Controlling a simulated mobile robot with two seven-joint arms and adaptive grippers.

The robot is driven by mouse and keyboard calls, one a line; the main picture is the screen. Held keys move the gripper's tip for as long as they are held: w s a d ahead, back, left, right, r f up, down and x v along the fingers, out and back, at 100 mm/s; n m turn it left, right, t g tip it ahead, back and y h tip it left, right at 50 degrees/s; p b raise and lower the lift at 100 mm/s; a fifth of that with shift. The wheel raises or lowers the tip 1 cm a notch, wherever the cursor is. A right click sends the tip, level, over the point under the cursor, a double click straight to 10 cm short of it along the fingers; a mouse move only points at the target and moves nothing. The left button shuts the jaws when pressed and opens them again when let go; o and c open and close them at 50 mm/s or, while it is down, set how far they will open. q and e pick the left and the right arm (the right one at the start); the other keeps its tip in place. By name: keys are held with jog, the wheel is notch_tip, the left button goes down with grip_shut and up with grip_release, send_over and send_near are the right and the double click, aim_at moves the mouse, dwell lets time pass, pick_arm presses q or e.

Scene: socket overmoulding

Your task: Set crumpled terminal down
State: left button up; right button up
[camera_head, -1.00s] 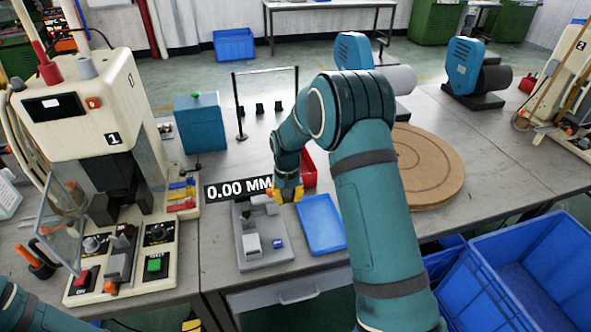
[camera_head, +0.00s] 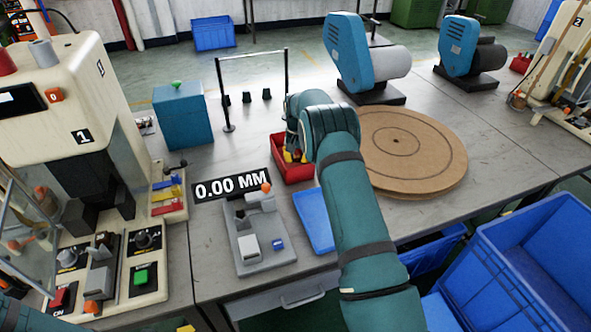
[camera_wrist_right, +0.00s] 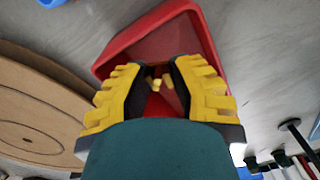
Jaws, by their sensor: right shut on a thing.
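My right gripper (camera_head: 293,157) is over the red bin (camera_head: 280,165), mostly hidden behind my own arm in the head view. In the right wrist view its yellow and black fingers (camera_wrist_right: 160,77) are shut on a small brass-coloured terminal (camera_wrist_right: 166,82) between the tips. The terminal is too small to show its crumpled shape, and it does not show in the head view. The red bin's wall (camera_wrist_right: 150,30) surrounds the fingertips in the wrist view. My left gripper does not show.
The grey measuring fixture (camera_head: 248,254) with its 0.00 MM display (camera_head: 232,185) and a blue tray (camera_head: 313,220) are nearer than the bin. A round wooden board (camera_head: 415,150) is to the right, a blue box (camera_head: 183,117) to the left. A black stand (camera_head: 228,115) is behind.

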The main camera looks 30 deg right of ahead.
notch_tip(320, 180, down, 6)
jog(key=shift+w+r+b, duration=0.1)
jog(key=shift+r+b, duration=0.1)
jog(key=shift+b, duration=0.25)
jog(key=shift+r, duration=0.1)
jog(key=shift+f, duration=0.25)
jog(key=o, duration=0.5)
jog(key=shift+r, duration=0.1)
